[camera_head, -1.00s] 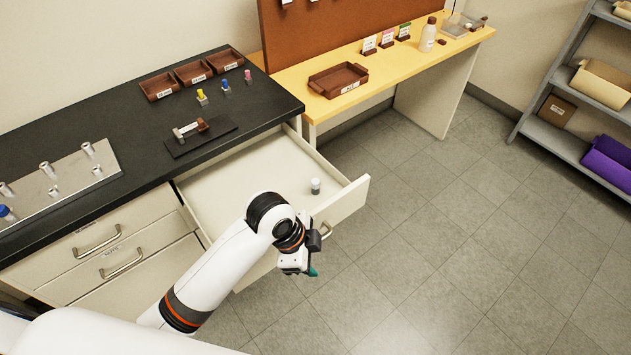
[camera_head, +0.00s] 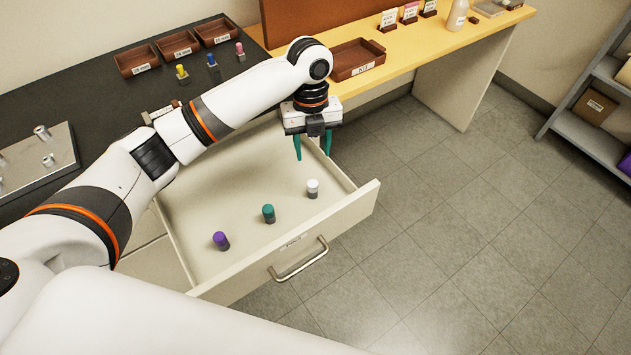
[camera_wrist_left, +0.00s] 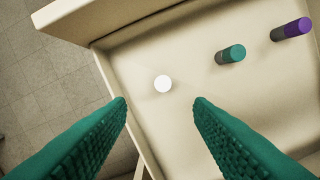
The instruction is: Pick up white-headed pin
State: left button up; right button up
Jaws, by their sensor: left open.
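The white-headed pin (camera_head: 313,188) stands upright in the open drawer (camera_head: 340,213), near its right side. In the left wrist view the white head (camera_wrist_left: 163,84) shows from above, ahead of and between the fingertips. My left gripper (camera_head: 313,152) is open and empty, above the drawer and a little behind the pin; its green fingers also show in the left wrist view (camera_wrist_left: 160,102). A green-headed pin (camera_head: 268,213) and a purple-headed pin (camera_head: 221,240) stand to the left in the same drawer. My right gripper is not in view.
The drawer front with its handle (camera_head: 300,262) faces the open floor. The black counter (camera_head: 95,95) holds brown trays (camera_head: 177,45), yellow, blue and pink pins, and a metal block (camera_head: 40,165) with holders. A yellow bench (camera_head: 440,45) stands beyond; grey shelves (camera_head: 590,140) are at right.

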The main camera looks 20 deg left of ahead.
pick_arm(q)
send_over(313, 183)
jog(key=f, duration=0.2)
jog(key=w+f, duration=0.1)
jog(key=f, duration=0.1)
jog(key=shift+a+f, duration=0.1)
jog(key=shift+a, duration=0.05)
jog(key=shift+f, duration=0.3)
jog(key=shift+s+f+p, duration=0.25)
jog(key=shift+f+p, duration=0.2)
jog(key=shift+f, duration=0.3)
jog(key=f, duration=0.3)
jog(key=shift+s+f, duration=0.15)
jog(key=shift+s, duration=0.1)
jog(key=shift+f, duration=0.2)
grip_shut()
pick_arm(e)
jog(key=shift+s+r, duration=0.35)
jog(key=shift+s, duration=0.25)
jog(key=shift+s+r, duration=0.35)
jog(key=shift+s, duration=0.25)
